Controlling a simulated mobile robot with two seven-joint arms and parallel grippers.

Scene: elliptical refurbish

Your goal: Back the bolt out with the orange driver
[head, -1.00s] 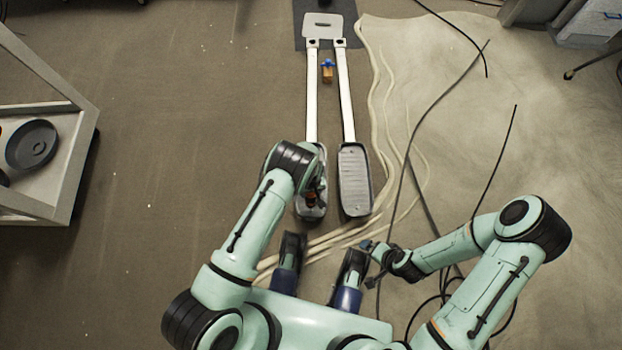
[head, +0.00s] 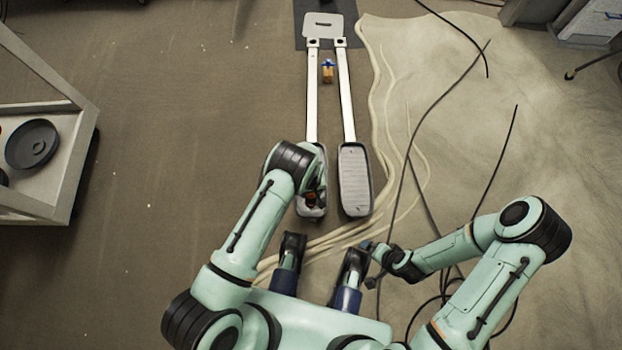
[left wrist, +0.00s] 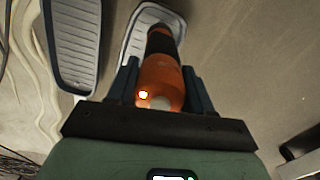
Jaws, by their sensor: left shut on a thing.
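My left gripper (left wrist: 158,82) is shut on the orange driver (left wrist: 160,80), whose black front part points away towards a foot pedal (left wrist: 140,22) in the left wrist view. A small yellow light glows on the driver's body. In the head view, my left arm reaches over the left pedal (head: 312,213) of the elliptical and mostly covers the gripper and driver. The bolt cannot be made out; the driver's tip is hidden. My right gripper (head: 371,250) is small and dark at the lower middle, away from the pedals; its jaws are unclear.
The right pedal (head: 354,182) lies beside the left one, each on a white rail. A small orange-brown object with a blue top (head: 327,70) stands between the rails. Cables (head: 405,160) run along the right. A cart (head: 60,190) stands at left; floor between is clear.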

